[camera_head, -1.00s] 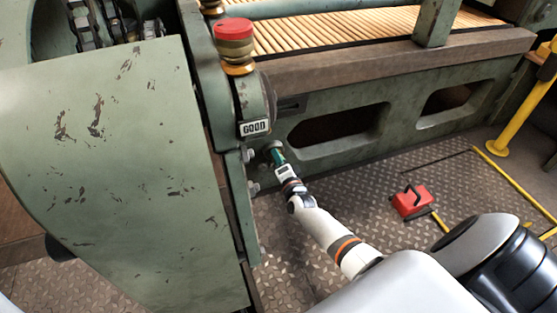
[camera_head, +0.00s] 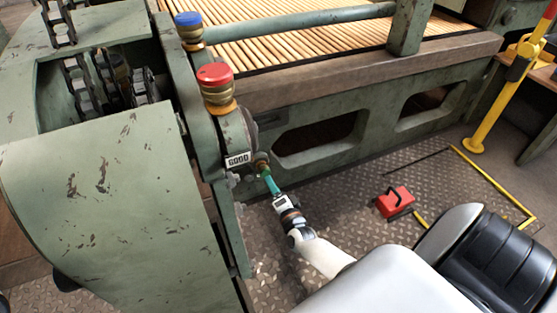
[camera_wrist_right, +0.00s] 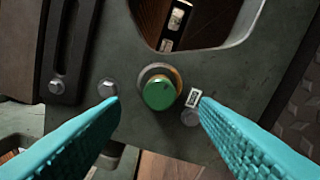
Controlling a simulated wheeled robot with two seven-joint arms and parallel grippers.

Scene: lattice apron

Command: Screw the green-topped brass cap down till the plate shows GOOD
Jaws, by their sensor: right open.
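The green-topped brass cap (camera_wrist_right: 160,92) sits on a round collar on the machine's green side in the right wrist view. In the head view its brass edge (camera_head: 261,163) shows small beside the plate. The plate (camera_head: 237,159) reads GOOD. My right gripper (camera_head: 266,180) is open in front of the cap. In the right wrist view its teal fingers (camera_wrist_right: 159,104) stand apart, one to each side of the cap, with gaps on both sides. My left gripper is not in view.
A red-topped brass cap (camera_head: 216,85) and a blue-topped one (camera_head: 189,28) stand on the frame above. A small pale tag (camera_wrist_right: 194,97) and bolt heads lie close to the green cap. A red box (camera_head: 395,201) rests on the open tread floor.

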